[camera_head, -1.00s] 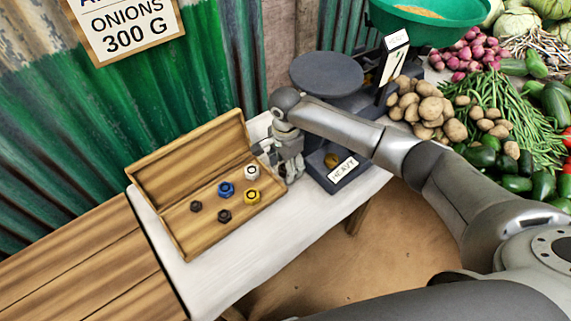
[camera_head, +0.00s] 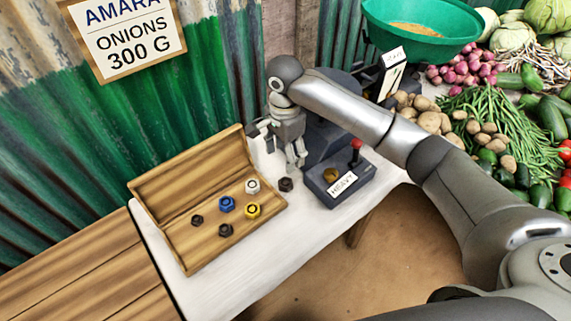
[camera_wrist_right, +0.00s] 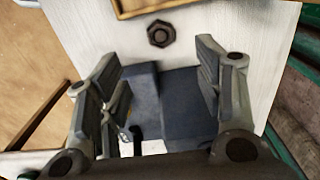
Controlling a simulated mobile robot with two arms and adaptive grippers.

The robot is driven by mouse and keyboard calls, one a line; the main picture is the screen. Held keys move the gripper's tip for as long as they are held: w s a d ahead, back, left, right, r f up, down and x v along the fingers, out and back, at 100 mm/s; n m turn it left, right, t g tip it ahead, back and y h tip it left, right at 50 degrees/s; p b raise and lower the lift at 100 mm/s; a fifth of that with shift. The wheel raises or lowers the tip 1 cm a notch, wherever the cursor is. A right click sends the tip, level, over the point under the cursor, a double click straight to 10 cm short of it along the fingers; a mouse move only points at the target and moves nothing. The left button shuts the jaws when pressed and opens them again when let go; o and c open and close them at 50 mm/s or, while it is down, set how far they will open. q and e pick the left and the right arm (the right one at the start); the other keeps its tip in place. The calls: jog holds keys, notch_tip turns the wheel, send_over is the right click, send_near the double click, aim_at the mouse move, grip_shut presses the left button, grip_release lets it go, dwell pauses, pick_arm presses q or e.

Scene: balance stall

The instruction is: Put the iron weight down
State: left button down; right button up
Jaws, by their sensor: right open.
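A dark hexagonal weight (camera_head: 286,184), likely the iron one, rests on the white cloth between the wooden box and the scale. It also shows in the right wrist view (camera_wrist_right: 161,33), lying flat near the box edge, apart from the fingers. My right gripper (camera_head: 297,162) is above the cloth just beside and above the weight. In the right wrist view its fingers (camera_wrist_right: 157,70) are spread apart with nothing between them. My left gripper is not in view.
The open wooden box (camera_head: 185,249) holds several weights, including a blue one (camera_head: 226,204), a white one (camera_head: 252,187) and a yellow one (camera_head: 252,210). Front cloth (camera_head: 255,272) is clear.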

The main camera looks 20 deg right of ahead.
jog(key=p, duration=0.1)
send_over(286, 182)
jog(key=f, duration=0.5)
jog(key=shift+s+a+f, duration=0.15)
jog(key=shift+s+f, duration=0.05)
jog(key=shift+f, duration=0.2)
jog(key=shift+w+f+p, duration=0.2)
jog(key=shift+f+p, duration=0.1)
jog(key=shift+f, duration=2.7)
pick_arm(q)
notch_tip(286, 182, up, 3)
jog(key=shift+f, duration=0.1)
pick_arm(e)
jog(key=shift+c, duration=0.4)
jog(key=c, duration=1.1)
jog(key=shift+c, duration=0.2)
jog(key=shift+r, duration=0.1)
